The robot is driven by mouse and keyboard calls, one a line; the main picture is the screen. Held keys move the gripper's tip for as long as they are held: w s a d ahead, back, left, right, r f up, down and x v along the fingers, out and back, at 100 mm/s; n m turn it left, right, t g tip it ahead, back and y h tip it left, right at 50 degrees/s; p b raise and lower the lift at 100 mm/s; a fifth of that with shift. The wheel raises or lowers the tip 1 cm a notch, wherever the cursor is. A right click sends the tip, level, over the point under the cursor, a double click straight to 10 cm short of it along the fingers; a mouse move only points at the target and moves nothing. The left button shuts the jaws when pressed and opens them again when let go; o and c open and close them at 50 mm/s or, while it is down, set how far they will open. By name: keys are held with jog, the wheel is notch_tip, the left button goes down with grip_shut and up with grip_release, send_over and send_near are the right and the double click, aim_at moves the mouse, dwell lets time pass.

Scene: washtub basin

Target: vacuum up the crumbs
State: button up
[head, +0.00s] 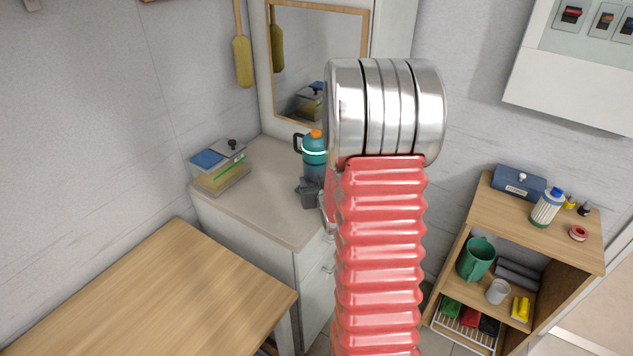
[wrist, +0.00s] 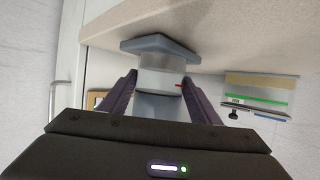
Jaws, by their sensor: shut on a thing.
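A hand vacuum, teal with an orange top, a dark loop handle and a pale band (head: 314,148), stands upright over the pale counter (head: 262,207). Its grey flared nozzle points down at the counter top. In the wrist view, where the counter lies at the top, I see the grey nozzle and the clear body of the vacuum (wrist: 160,48). My gripper (wrist: 158,84) is shut on the body, one dark finger on each side. In the head view my arm hides most of it. I cannot tell whether the nozzle touches the counter. I cannot make out crumbs.
A clear box with a blue and grey lid (head: 219,168) stands at the counter's left back. A framed mirror (head: 318,60) is behind. A wooden table (head: 160,285) is at front left. A shelf unit (head: 540,238) with several items stands right. The counter's front left is clear.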

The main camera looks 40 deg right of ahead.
aim_at(319, 166)
jog(key=shift+r, duration=0.1)
jog(key=shift+r, duration=2.95)
